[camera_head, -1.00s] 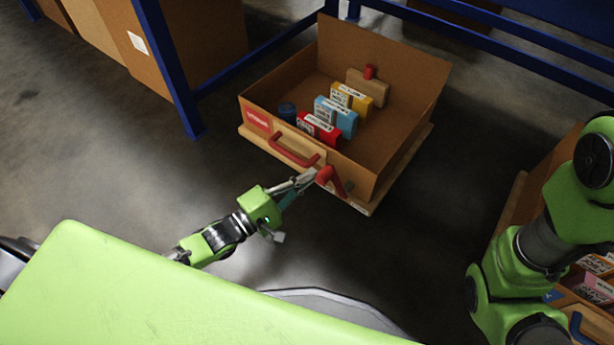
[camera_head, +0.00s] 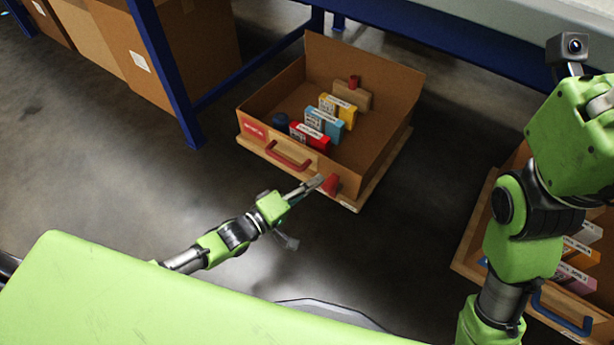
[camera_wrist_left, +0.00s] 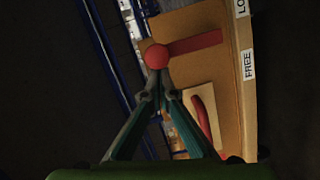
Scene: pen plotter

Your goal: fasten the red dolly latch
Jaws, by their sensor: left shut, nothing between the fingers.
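The red dolly latch (camera_head: 330,185) is on the front of a wooden dolly (camera_head: 349,205) that carries an open cardboard case (camera_head: 375,145). In the left wrist view it has a round red knob (camera_wrist_left: 157,57) and a flat red bar (camera_wrist_left: 197,43). The bar's far end lies near the dolly edge, which bears a "FREE" label (camera_wrist_left: 248,64) and a partly cut-off "LO" label (camera_wrist_left: 241,8). My left gripper (camera_head: 318,182) is shut and empty, its tips right at the knob; I cannot tell if they touch. My right gripper is out of view.
A red handle (camera_head: 288,157) is left of the latch. The case holds several small boxes, one yellow (camera_head: 338,107). A second crate with a blue handle (camera_head: 560,316) stands at right. A blue rack post (camera_head: 168,75) rises at left. Floor in front is clear.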

